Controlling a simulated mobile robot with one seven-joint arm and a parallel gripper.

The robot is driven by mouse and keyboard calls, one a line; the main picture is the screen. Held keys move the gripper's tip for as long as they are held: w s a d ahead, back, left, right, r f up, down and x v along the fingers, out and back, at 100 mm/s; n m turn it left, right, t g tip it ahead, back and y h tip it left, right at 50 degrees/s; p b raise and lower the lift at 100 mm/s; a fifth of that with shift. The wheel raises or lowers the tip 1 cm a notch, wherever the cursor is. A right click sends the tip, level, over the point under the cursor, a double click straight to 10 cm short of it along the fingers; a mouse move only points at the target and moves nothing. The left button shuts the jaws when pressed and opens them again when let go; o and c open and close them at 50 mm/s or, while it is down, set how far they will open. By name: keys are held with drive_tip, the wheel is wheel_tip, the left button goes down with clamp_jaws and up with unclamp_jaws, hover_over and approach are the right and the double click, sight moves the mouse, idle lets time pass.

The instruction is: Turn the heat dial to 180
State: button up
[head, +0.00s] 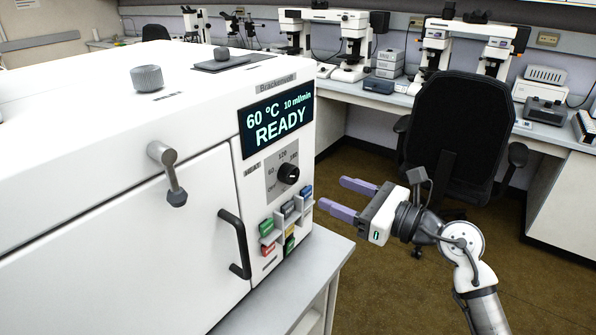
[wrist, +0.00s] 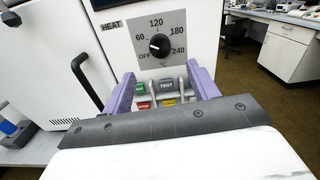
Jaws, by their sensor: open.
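The heat dial (head: 289,173) is a round black knob on a grey plate on the front of the white machine. It also shows in the wrist view (wrist: 160,45), with the marks OFF, 60, 120, 180 and 240 around it. A small white mark on the knob faces left, roughly toward 60. The display (head: 278,124) reads 60 °C, 10 ml/min and READY. My gripper (head: 332,192) is open and empty, with purple fingers pointing at the panel. It is apart from the dial. In the wrist view the fingers (wrist: 160,76) frame the area below the dial.
Coloured buttons (wrist: 166,85) sit just below the dial. A black door handle (head: 235,243) and a grey lever (head: 168,172) stick out at the left. A black chair (head: 460,125) and a bench with microscopes stand behind.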

sight(295, 176)
drive_tip(key=p+x, duration=0.3)
drive_tip(key=x, duration=0.7)
drive_tip(key=shift+p, duration=0.35)
drive_tip(key=c, duration=1)
